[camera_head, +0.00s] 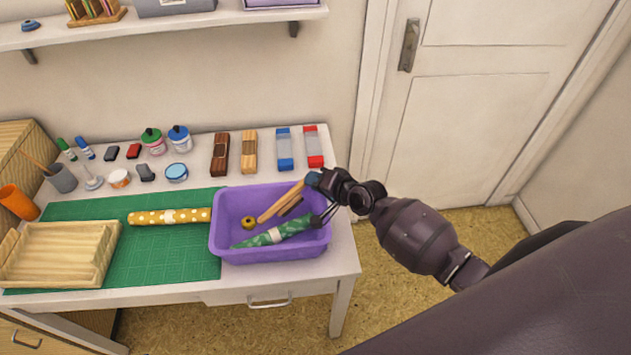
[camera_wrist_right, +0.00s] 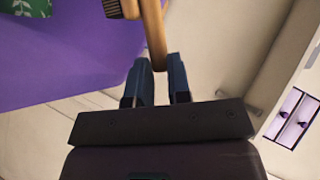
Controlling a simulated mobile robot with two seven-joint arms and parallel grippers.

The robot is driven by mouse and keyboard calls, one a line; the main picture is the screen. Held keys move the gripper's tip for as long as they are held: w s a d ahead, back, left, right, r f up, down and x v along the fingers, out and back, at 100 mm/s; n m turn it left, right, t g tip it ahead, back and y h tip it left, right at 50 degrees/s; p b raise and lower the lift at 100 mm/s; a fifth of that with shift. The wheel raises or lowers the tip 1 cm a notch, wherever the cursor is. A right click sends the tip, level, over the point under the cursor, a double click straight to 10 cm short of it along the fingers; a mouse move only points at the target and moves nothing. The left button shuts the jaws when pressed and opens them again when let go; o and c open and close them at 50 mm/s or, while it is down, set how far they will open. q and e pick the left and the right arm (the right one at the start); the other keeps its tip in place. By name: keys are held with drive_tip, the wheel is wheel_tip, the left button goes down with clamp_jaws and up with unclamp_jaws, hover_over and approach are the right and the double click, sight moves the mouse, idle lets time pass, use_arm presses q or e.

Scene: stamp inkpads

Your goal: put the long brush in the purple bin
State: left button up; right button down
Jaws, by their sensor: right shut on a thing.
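The long brush (camera_head: 278,203) has a pale wooden handle and dark bristles. It slants over the inside of the purple bin (camera_head: 238,255). Whether its lower end touches anything in the bin I cannot tell. My right gripper (camera_head: 313,179) is shut on the upper right end of the brush, near the bin's back right corner. In the right wrist view the brush (camera_wrist_right: 153,35) runs up from between the blue fingers (camera_wrist_right: 160,78), bristles toward the left. The purple bin (camera_wrist_right: 70,55) fills the left there. My left gripper is not in view.
The bin holds a green patterned roll (camera_head: 275,233) and a small yellow ring (camera_head: 248,222). A yellow dotted roll (camera_head: 150,217) and a wooden tray (camera_head: 60,253) lie to the left on the green mat (camera_head: 185,260). Several inkpads, jars and blocks line the table's back.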

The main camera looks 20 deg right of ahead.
drive_tip(key=shift+f+b, duration=0.3)
drive_tip(key=shift+f, duration=0.05)
drive_tip(key=shift+f, duration=0.25)
drive_tip(key=c, duration=1.1)
unclamp_jaws()
drive_tip(key=shift+s, duration=0.1)
drive_tip(key=shift+f, duration=0.1)
